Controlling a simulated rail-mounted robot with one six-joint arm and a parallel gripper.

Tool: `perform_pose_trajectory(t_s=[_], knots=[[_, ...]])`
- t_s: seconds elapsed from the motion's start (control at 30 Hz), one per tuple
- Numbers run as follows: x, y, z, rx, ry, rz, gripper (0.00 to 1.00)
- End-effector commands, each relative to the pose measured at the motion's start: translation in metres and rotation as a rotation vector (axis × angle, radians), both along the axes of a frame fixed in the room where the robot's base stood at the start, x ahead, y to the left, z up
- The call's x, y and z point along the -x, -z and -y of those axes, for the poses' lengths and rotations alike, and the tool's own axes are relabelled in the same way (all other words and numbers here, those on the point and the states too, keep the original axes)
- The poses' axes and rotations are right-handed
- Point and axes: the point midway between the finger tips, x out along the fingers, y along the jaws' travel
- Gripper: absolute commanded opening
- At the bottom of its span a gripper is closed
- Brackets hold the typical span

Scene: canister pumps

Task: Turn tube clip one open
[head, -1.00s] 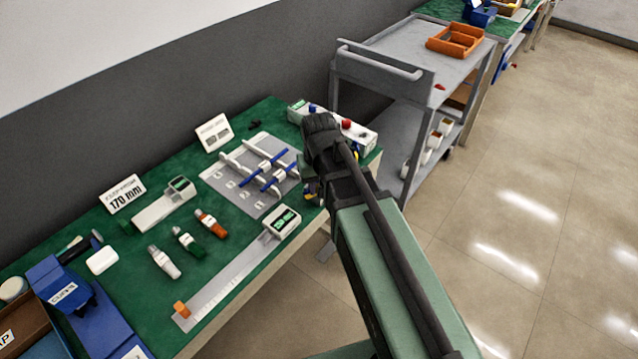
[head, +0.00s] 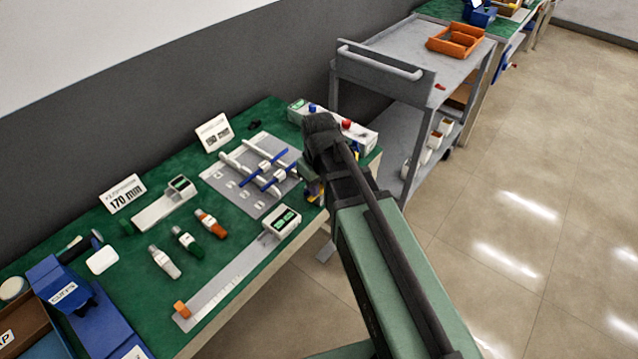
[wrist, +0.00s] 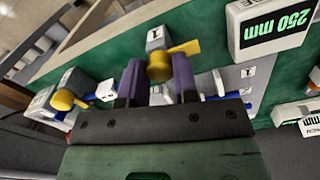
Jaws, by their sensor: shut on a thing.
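In the wrist view my gripper (wrist: 157,66) has its two dark purple fingers on either side of a yellow clip lever (wrist: 182,49), shut on its round hub. The lever's flat arm sticks out to the right past the right finger. A white tag with a "1" (wrist: 155,36) stands just beyond it. A second yellow clip lever (wrist: 65,100) is at the left, free of the fingers, by a white block and blue tubing. Blue tubing (wrist: 220,97) also shows to the right of the fingers. In the head view my wrist hides the fingertips and the clips.
A white "250 mm" display (wrist: 268,27) is at the upper right of the wrist view. In the head view, a grey board (head: 226,187) with blue and white tubes lies left of my arm. A grey cart (head: 388,72) stands behind it.

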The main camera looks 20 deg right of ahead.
Motion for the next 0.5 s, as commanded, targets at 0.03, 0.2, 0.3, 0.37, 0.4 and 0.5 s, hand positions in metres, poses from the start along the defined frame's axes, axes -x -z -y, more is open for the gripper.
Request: perform_pose_trajectory(t_s=[0.03, 0.2, 0.3, 0.37, 0.4, 0.5], knots=[[0.0004, 0.0003, 0.0000, 0.000, -0.001, -0.001, 0.04], [0.0004, 0.0002, 0.0000, 0.000, 0.000, -0.001, 0.40], [0.0003, 0.0002, 0.0000, 0.000, 0.000, -0.001, 0.53], [0.0002, 0.0002, 0.0000, 0.000, 0.000, 0.000, 0.53], [0.0002, 0.0001, 0.0000, 0.000, 0.000, 0.000, 0.53], [0.0001, 0.0001, -0.0001, 0.000, 0.001, 0.000, 0.53]])
